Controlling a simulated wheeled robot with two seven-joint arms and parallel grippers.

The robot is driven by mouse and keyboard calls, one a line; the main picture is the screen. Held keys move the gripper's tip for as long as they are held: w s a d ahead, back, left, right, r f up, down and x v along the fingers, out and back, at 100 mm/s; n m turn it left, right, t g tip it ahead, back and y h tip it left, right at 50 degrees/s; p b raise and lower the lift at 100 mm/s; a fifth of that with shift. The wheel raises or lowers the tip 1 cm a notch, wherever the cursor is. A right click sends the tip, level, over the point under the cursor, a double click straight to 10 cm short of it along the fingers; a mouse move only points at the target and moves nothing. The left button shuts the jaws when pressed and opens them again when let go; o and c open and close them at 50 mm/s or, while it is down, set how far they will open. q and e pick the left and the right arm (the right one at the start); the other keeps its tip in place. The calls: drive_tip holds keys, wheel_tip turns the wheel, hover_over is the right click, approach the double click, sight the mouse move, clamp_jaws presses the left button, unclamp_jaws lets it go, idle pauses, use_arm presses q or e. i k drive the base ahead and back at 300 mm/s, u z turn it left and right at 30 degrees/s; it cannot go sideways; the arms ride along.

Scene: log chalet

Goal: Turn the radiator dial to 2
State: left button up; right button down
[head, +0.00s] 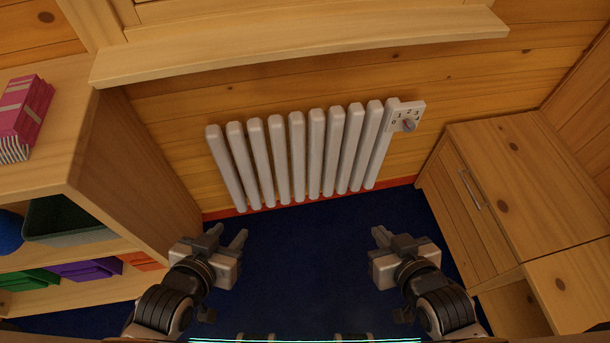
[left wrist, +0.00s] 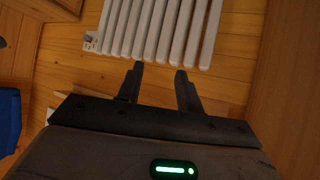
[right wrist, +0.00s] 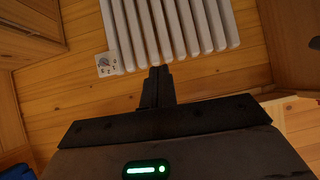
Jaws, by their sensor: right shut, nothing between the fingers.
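The white radiator (head: 296,153) hangs on the log wall ahead. Its dial (head: 408,125) is a small knob on a white plate (head: 418,107) at the radiator's upper right, with numbers around it; the pointer's setting is too small to read. The dial plate also shows in the right wrist view (right wrist: 107,64) and at the edge of the left wrist view (left wrist: 90,42). My left gripper (head: 230,233) is open and empty, low and in front of the radiator's left end. My right gripper (head: 380,236) is shut and empty, below and in front of the dial, apart from it.
A wooden shelf unit (head: 140,150) with books and bins stands at the left. A wooden cabinet (head: 520,180) with a handle stands at the right, close to the dial side. A window sill (head: 300,45) juts out above the radiator. The blue floor (head: 310,260) between is clear.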

sight(409, 127)
drive_tip(key=u, duration=0.7)
drive_tip(key=i, duration=0.35)
drive_tip(key=z, duration=0.8)
drive_tip(key=k, duration=0.45)
drive_tip(key=z, duration=1.05)
drive_tip(key=i, duration=0.55)
drive_tip(key=u, duration=0.9)
